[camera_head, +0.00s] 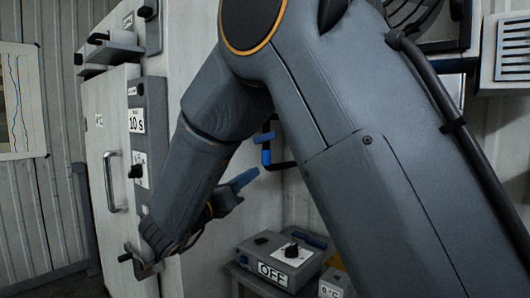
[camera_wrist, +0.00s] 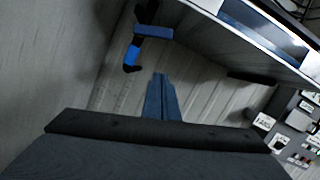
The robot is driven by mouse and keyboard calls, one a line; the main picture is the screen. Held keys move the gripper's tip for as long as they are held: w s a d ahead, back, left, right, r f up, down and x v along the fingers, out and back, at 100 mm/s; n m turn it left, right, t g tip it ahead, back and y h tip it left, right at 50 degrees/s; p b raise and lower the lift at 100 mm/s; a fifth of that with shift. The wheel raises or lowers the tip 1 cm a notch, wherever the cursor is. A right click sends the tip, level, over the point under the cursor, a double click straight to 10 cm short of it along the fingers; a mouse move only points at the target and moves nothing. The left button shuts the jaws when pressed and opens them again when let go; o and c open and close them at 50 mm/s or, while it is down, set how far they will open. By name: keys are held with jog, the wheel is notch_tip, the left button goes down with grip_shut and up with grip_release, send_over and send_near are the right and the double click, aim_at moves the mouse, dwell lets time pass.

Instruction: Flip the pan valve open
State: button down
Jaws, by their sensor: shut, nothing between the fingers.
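What looks like the pan valve shows in the head view as a black bent pipe (camera_head: 283,165) with a blue lever (camera_head: 262,138) and a blue sleeve below it. In the wrist view the blue lever (camera_wrist: 153,32) sticks out to the right of the dark pipe, above the blue sleeve (camera_wrist: 132,55). My gripper (camera_head: 245,179) has blue fingers and is below and left of the valve in the head view. In the wrist view my gripper (camera_wrist: 159,78) is shut and empty, with a visible gap between its tips and the sleeve. My arm hides part of the valve's surroundings.
A pale cabinet (camera_head: 100,125) with a door handle (camera_head: 113,181) stands left of my arm. A grey box marked OFF (camera_head: 281,262) with a dark knob sits below my gripper. In the wrist view, a pale panel edge (camera_wrist: 240,50) crosses the upper right.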

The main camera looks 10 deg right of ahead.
aim_at(265, 138)
jog(key=w+d+r+p, duration=0.6)
jog(key=w, duration=0.1)
jog(key=shift+w, duration=0.35)
jog(key=shift+r, duration=0.1)
dwell(0.4)
